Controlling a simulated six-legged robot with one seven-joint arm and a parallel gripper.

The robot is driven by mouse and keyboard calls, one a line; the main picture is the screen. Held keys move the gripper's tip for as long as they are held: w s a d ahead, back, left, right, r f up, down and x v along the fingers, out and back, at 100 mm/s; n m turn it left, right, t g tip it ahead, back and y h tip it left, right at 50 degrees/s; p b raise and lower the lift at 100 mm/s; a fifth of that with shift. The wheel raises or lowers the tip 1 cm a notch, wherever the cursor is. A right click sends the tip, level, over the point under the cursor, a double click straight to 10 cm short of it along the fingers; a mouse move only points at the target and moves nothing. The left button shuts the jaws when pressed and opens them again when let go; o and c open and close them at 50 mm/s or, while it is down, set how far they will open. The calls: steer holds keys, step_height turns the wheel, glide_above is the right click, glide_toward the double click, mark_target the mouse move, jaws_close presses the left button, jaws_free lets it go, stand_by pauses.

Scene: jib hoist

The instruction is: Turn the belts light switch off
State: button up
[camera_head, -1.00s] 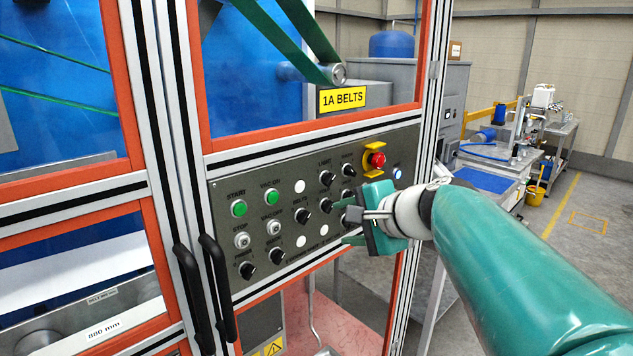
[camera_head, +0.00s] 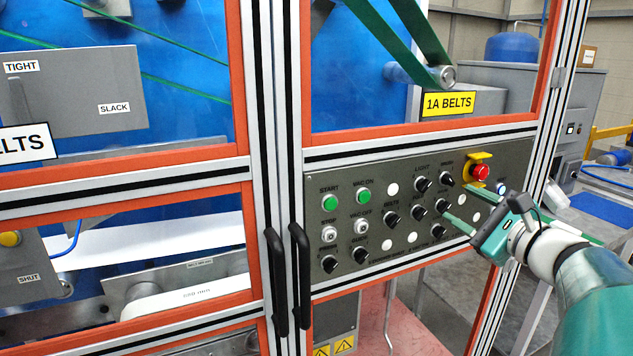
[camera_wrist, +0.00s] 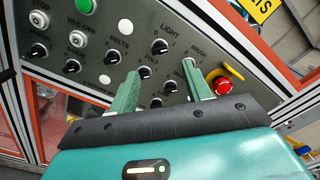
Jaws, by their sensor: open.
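A grey control panel (camera_head: 325,290) carries several black rotary knobs under the yellow 1A BELTS sign (camera_head: 449,104). The knob labelled LIGHT (camera_head: 422,184) is in its upper row, and also shows in the wrist view (camera_wrist: 160,46). A knob labelled BELTS (camera_head: 391,218) is lower left of it, also in the wrist view (camera_wrist: 112,57). My gripper (camera_head: 455,202) is open and empty in front of the panel's right half. In the wrist view, the LIGHT knob appears just beyond and between the fingertips (camera_wrist: 160,70). Contact cannot be told. The knob's exact setting is too small to read.
A red emergency button (camera_head: 481,172) in a yellow guard sits right of the knobs, close to my upper finger. Green START button (camera_head: 330,203) and black door handles (camera_head: 300,275) are at left. A vertical frame post is right of the panel.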

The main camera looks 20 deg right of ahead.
mark_target(426, 186)
steer(key=w, duration=0.9)
steer(key=shift+w+a, duration=0.15)
steer(key=shift+a, duration=0.05)
steer(key=c, duration=1)
